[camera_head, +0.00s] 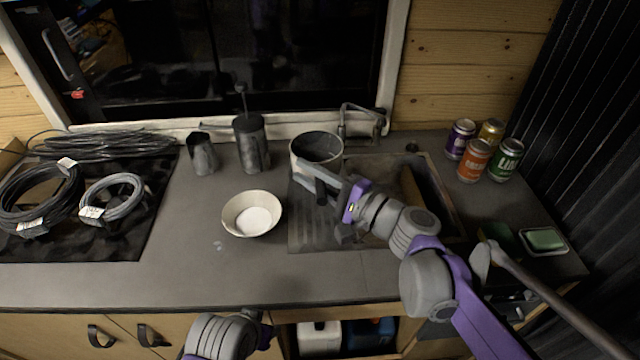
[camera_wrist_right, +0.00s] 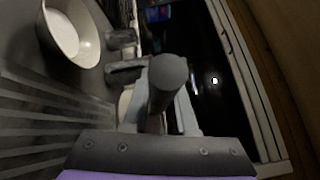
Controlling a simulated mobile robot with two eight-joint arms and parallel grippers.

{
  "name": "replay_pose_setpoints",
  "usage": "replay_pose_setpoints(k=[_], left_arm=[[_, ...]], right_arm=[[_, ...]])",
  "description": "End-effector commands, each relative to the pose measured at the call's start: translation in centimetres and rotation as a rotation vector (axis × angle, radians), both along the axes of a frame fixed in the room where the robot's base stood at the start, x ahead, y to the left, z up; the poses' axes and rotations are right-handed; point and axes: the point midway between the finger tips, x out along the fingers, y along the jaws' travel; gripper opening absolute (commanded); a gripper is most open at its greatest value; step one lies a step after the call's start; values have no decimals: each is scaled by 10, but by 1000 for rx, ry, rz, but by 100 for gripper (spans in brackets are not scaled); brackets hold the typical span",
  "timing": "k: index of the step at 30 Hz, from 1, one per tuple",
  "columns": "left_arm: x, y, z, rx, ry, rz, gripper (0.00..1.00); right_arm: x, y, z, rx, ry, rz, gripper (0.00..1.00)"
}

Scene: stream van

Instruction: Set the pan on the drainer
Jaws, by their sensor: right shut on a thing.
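The pan (camera_head: 317,148), pale outside with a dark inside, is upright at the back left corner of the ribbed metal drainer (camera_head: 308,228). I cannot tell whether it touches the surface or is held just above it. My right gripper (camera_head: 312,180) is shut on the pan's handle, on the near side of the pan. In the right wrist view the dark rounded handle (camera_wrist_right: 165,85) stands between the fingers and hides most of what lies behind. The drainer's ribs also show there at lower left (camera_wrist_right: 40,125). My left arm shows at the bottom, its gripper out of view.
A cream bowl (camera_head: 252,214) stands left of the drainer. A dark mug (camera_head: 203,154) and a dark canister (camera_head: 251,143) stand behind it. The tap (camera_head: 362,122) rises behind the sink. Several cans (camera_head: 474,160) stand at right. Cable coils (camera_head: 110,198) lie at left.

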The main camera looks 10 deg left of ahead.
Motion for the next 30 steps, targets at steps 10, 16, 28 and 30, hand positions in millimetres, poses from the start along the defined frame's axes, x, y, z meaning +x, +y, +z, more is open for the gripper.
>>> replay_pose_setpoints(k=[10, 16, 28, 30], left_arm=[[-2, 0, -10, 0, 3, 0, 50], [-2, 0, -14, 0, 5, 0, 50], [-2, 0, -16, 0, 5, 0, 50], [-2, 0, -18, 0, 6, 0, 50]], right_arm=[[0, 0, -57, 0, 0, 0, 0], [0, 0, -81, 0, 0, 0, 0], [0, 0, -97, 0, 0, 0, 0], [0, 0, -98, 0, 0, 0, 0]])
